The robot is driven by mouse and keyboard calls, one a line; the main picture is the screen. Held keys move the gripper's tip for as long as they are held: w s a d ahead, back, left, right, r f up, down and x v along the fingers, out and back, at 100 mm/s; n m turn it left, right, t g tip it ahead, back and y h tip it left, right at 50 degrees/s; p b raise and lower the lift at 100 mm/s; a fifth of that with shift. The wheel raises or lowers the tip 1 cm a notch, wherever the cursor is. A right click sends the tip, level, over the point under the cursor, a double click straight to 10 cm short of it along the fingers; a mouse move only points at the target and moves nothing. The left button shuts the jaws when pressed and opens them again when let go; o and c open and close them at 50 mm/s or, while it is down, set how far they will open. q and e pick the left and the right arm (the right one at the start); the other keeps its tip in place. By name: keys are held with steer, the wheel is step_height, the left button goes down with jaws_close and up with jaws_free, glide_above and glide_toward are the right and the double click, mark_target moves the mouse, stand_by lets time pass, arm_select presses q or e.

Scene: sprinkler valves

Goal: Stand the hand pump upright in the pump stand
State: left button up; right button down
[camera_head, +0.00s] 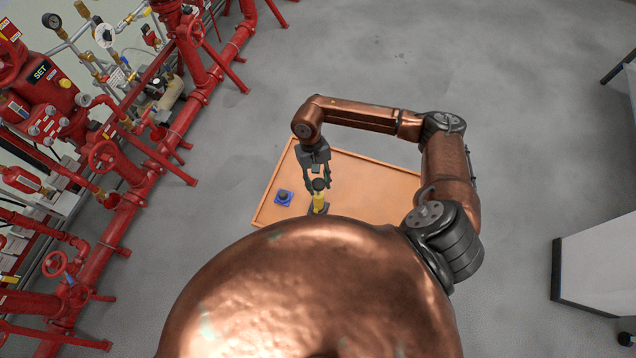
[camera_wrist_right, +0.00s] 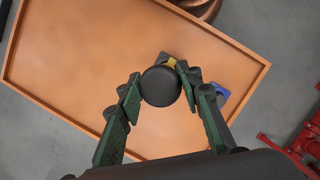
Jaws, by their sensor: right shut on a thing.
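The hand pump (camera_head: 319,198) has a yellow body and a round black top, and looks roughly upright in the head view. My right gripper (camera_head: 317,178) is shut on it near the top. In the right wrist view the black top (camera_wrist_right: 161,87) sits between the fingertips of my right gripper (camera_wrist_right: 160,84) and hides most of the yellow body. A dark base piece (camera_head: 324,209), perhaps the pump stand, shows at the pump's lower end. I cannot tell whether the pump is seated in it. My left gripper is not in view.
A blue square piece with a dark round top (camera_head: 283,198) rests on the orange tray-like surface (camera_head: 375,180), left of the pump. The surface has a low raised rim; its right part is bare. Red pipes and valves (camera_head: 105,155) stand at the left. A white cabinet (camera_head: 600,265) stands right.

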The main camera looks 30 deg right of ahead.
steer(key=shift+f, duration=0.1)
steer(key=c, duration=1.8)
jaws_free()
steer(key=shift+f, duration=0.1)
steer(key=o, duration=0.4)
steer(key=shift+r, duration=0.2)
steer(key=shift+w+r, duration=0.15)
steer(key=shift+r, duration=0.1)
steer(key=shift+b+v, duration=2.3)
steer(key=shift+v, duration=3.45)
